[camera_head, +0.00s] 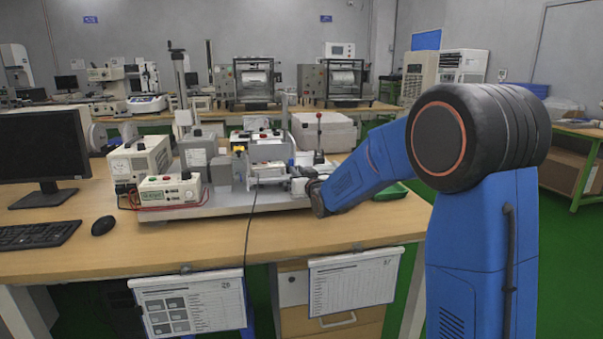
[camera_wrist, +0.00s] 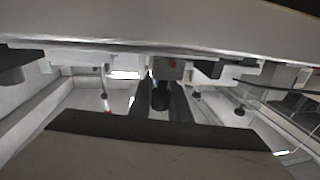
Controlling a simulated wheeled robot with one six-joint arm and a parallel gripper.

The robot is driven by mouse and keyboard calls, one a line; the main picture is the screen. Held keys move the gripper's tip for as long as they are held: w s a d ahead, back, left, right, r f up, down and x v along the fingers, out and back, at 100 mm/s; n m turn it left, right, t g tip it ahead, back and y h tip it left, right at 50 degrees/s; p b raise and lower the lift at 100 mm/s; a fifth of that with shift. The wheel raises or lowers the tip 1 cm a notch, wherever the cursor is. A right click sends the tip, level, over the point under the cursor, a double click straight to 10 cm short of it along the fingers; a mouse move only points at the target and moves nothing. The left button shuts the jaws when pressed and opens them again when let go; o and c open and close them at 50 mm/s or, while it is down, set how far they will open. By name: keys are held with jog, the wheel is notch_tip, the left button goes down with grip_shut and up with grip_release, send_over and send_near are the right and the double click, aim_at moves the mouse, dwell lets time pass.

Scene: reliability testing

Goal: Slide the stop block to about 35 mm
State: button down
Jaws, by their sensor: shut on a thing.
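The test rig (camera_head: 268,160) stands on a light base plate on the wooden bench. My arm reaches in from the right, and my gripper (camera_head: 305,184) is at the rig's right end, low beside its metal parts. In the wrist view, my gripper's two dark fingers (camera_wrist: 160,104) stand on either side of a small dark knob (camera_wrist: 160,93) and are shut on it. The knob may belong to the stop block, but the block's outline is hard to make out. A small red mark (camera_wrist: 172,67) shows just above it. No millimetre scale is readable.
A monitor (camera_head: 45,148), keyboard (camera_head: 38,235) and mouse (camera_head: 103,225) are further left. A green tray (camera_head: 391,191) lies behind my arm.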

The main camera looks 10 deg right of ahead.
jog(key=c, duration=1.6)
grip_release()
jog(key=shift+c, duration=0.2)
jog(key=s+d, duration=0.2)
jog(key=s, duration=1.5)
jog(key=shift+d, duration=0.4)
jog(key=shift+s, duration=0.15)
jog(key=s+d+f+g+h, duration=0.1)
jog(key=s+d+f+g, duration=0.1)
jog(key=s, duration=1.1)
jog(key=s+d+f+m+g+h, duration=0.1)
jog(key=s+f+g, duration=0.4)
jog(key=s, duration=0.9)
jog(key=s+d+f+g, duration=0.4)
jog(key=s+g, duration=0.2)
jog(key=s, duration=0.8)
jog(key=shift+s+f+h, duration=0.15)
jog(key=shift+s+h, duration=0.05)
jog(key=shift+h, duration=0.2)
